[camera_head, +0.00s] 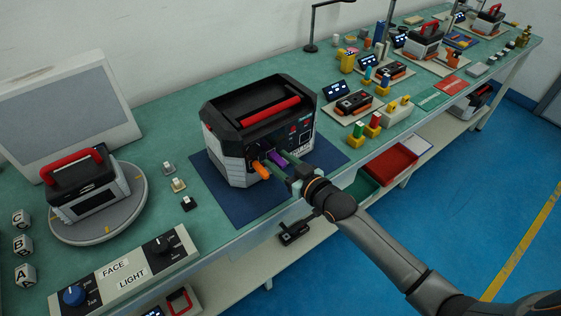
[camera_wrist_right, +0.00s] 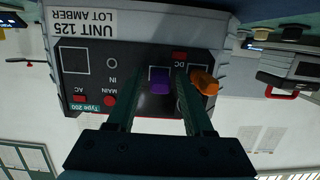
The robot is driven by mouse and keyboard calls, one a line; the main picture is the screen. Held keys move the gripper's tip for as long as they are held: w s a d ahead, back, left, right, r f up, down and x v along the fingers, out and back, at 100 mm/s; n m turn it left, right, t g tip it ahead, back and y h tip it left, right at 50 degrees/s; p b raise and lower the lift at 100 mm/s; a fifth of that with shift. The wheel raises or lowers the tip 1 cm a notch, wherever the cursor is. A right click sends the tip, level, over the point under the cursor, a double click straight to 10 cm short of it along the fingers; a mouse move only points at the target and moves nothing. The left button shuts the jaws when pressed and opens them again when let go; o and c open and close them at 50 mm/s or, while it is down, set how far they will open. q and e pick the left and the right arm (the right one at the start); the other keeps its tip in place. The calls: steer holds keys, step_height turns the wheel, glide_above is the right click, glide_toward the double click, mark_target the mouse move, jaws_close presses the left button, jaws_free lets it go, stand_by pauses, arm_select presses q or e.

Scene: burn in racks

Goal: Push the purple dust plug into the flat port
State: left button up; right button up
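The black and grey power unit (camera_head: 235,140) with a red handle stands on a dark blue mat. Its front panel (camera_wrist_right: 95,72) fills much of the right wrist view, upside down. The purple dust plug (camera_wrist_right: 160,82) sits at a pale-outlined port on this panel; how deep it is in cannot be told. It also shows in the head view (camera_head: 277,158). My right gripper (camera_wrist_right: 154,76) is open at the panel, with one finger on each side of the purple plug and visible gaps between. An orange plug (camera_wrist_right: 204,82) sits just outside one finger. My left gripper is out of view.
A second unit (camera_head: 88,187) stands on a round turntable (camera_head: 100,226) at the left. A FACE and LIGHT knob panel (camera_head: 125,275) lies at the front left. Several small blocks stand to the right of the mat (camera_head: 240,205).

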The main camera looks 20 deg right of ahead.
steer(key=shift+o, duration=0.5)
steer(key=shift+s, duration=0.1)
steer(key=shift+s+d, duration=0.1)
steer(key=shift+s, duration=0.1)
steer(key=v, duration=1.2)
steer(key=s+a+f+m+g+h, duration=0.2)
steer(key=s+f+g, duration=0.3)
steer(key=s+f, duration=0.9)
step_height(320, 180, down, 3)
steer(key=shift+s+f+h, duration=0.15)
steer(key=shift+s+h, duration=0.2)
steer(key=shift+h, duration=0.15)
steer(key=shift+a, duration=0.1)
